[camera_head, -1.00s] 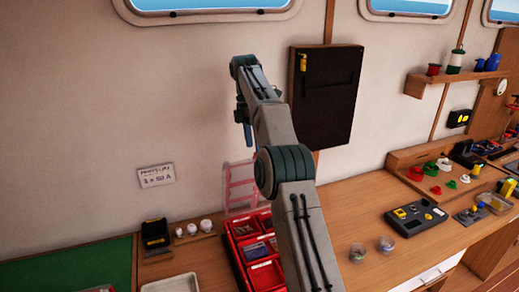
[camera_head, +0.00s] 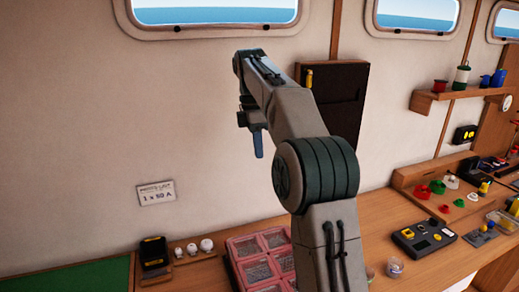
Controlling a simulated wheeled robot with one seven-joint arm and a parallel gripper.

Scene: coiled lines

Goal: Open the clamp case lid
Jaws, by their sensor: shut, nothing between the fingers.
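The only lidded case in view is a red compartment case on the bench, partly hidden behind my arm; I take it as the clamp case. Its clear pinkish lid (camera_head: 262,252) lies down over the compartments, with small contents showing blurred through it. My gripper (camera_head: 258,150) points down, its blue fingers shut and empty. It is raised well above the bench, in front of the wall, and apart from the lid.
A black box (camera_head: 154,252) and several white knobs (camera_head: 206,245) stand left of the case. A yellow-and-black device (camera_head: 424,237) and small clear pots (camera_head: 395,267) are to the right. A dark panel (camera_head: 343,110) hangs on the wall behind my arm.

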